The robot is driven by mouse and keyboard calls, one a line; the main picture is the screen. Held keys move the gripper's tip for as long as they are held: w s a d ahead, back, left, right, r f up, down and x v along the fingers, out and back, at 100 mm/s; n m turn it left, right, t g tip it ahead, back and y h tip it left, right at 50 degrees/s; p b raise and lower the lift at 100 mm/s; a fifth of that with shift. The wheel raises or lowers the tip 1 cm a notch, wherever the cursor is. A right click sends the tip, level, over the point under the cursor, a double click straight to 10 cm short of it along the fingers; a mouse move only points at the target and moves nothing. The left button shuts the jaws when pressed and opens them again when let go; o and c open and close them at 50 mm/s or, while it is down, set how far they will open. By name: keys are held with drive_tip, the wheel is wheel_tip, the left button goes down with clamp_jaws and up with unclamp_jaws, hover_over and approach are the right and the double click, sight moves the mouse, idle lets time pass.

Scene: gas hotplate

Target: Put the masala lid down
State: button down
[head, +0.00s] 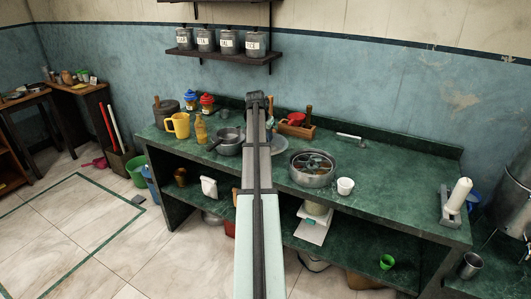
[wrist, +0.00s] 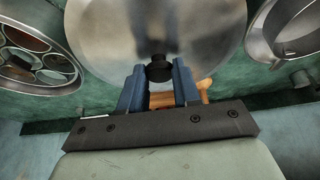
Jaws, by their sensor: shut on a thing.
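The masala lid (wrist: 160,25) is a shiny round metal disc with a black knob, filling the top middle of the wrist view. My gripper (wrist: 160,72) is shut on the knob, with a blue finger on each side. In the head view my arm hides the gripper; a grey disc edge (head: 280,144) right of the arm appears to be the lid. I cannot tell whether it touches the counter. The open masala box (head: 313,168), a round steel tin with several inner cups, stands to its right; it also shows in the wrist view (wrist: 35,60).
A grey pan (head: 228,143) stands left of the arm. A wooden caddy (head: 297,130) is behind the disc. A white cup (head: 345,186) stands right of the masala box. The green counter (head: 400,185) is clear further right, up to a white candle-like cylinder (head: 459,195).

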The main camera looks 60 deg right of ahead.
drive_tip(key=shift+f, duration=3.65)
drive_tip(key=shift+f, duration=0.1)
drive_tip(key=c, duration=0.8)
unclamp_jaws()
drive_tip(key=v, duration=1.2)
